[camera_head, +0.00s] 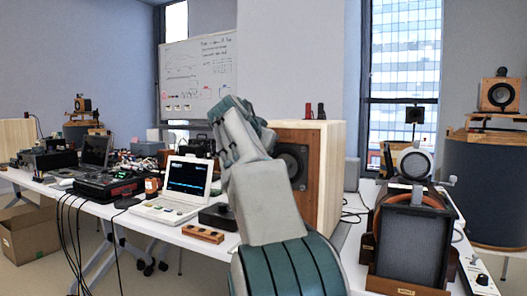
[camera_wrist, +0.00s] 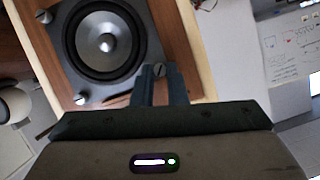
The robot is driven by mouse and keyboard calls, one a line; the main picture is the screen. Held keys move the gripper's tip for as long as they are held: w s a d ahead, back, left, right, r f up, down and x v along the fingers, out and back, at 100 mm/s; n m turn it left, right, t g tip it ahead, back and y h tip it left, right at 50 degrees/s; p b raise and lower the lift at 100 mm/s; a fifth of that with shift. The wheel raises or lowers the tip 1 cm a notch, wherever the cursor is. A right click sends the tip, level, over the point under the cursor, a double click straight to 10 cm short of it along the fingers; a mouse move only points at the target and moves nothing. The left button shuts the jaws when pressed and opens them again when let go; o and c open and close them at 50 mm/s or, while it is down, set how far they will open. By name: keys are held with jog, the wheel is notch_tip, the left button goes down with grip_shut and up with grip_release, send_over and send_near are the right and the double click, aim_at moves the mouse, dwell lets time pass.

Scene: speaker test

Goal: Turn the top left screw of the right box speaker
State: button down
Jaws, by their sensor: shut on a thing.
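The right box speaker (camera_head: 328,165), a light wood cabinet with a brown front, stands on the white table in the head view, partly covered by my arm. In the wrist view its dark front plate (camera_wrist: 150,45) holds a round black cone driver (camera_wrist: 105,45) with a silver centre. Slotted silver screws sit at the plate's corners. My gripper (camera_wrist: 161,72) has its two dark fingers on either side of the lower right screw (camera_wrist: 160,69) of that turned view, shut on it. This is the speaker's top left screw. In the head view my fingertips are hidden.
A white laptop-like instrument (camera_head: 185,185) and a small wooden block with knobs (camera_head: 203,233) are left of the speaker. A grey-fronted speaker (camera_head: 411,245) stands to the right. Red and black terminals (camera_head: 314,111) stick up above the cabinet. A whiteboard (camera_head: 200,78) is behind.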

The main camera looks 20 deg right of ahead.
dwell(0.4)
jog(key=c, duration=1.5)
grip_release()
jog(key=shift+o, duration=0.2)
jog(key=v, duration=1.3)
jog(key=shift+s+a+p, duration=0.2)
jog(key=shift+s+p, duration=0.15)
jog(key=shift+s, duration=0.05)
